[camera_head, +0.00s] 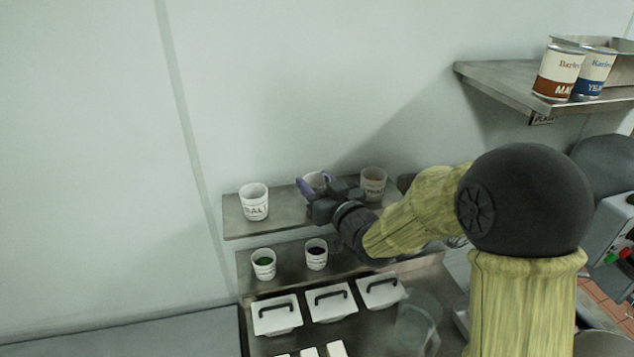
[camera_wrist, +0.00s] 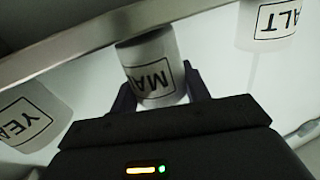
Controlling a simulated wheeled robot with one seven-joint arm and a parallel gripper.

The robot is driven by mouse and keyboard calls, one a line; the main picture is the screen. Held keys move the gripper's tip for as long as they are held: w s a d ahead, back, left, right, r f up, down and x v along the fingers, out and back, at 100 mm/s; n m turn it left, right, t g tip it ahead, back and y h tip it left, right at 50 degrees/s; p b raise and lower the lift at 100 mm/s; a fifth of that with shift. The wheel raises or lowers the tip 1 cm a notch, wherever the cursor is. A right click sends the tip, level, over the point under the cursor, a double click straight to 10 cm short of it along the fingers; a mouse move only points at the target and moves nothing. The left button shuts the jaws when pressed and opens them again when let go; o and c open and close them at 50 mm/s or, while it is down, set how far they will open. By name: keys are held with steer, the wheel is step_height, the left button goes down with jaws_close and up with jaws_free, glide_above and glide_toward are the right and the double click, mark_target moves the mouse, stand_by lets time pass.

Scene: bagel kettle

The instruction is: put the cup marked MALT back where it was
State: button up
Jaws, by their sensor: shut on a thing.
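A white cup (camera_head: 317,177) is between the fingers of my gripper (camera_head: 315,187) at the middle of the upper shelf. In the wrist view the held cup (camera_wrist: 150,66) has a boxed label whose visible letters read MA; the rest is hidden. My gripper (camera_wrist: 159,84) is shut on it, one finger on each side. In the head view its base is hidden, so I cannot tell whether it touches the shelf (camera_head: 285,222). Another cup in the wrist view (camera_wrist: 277,22) shows the letters ALT, and a third (camera_wrist: 32,118) shows YEA.
On the upper shelf a white cup (camera_head: 254,203) stands left and another (camera_head: 373,183) right of my gripper. Below are cups with green (camera_head: 264,266) and dark contents (camera_head: 316,256), then lidded containers (camera_head: 330,302). Labelled cans (camera_head: 558,73) stand on the high right shelf (camera_head: 505,80).

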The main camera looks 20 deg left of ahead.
steer(key=shift+a+f, duration=0.1)
steer(key=shift+f, duration=0.25)
steer(key=shift+s+f, duration=0.1)
steer(key=o, duration=1)
steer(key=shift+r, duration=0.2)
steer(key=shift+s+d+f, duration=0.1)
steer(key=shift+d+f, duration=0.05)
steer(key=shift+d, duration=0.1)
steer(key=b+v, duration=0.5)
steer(key=v, duration=0.6)
steer(key=shift+s+d, duration=0.1)
steer(key=shift+s, duration=0.1)
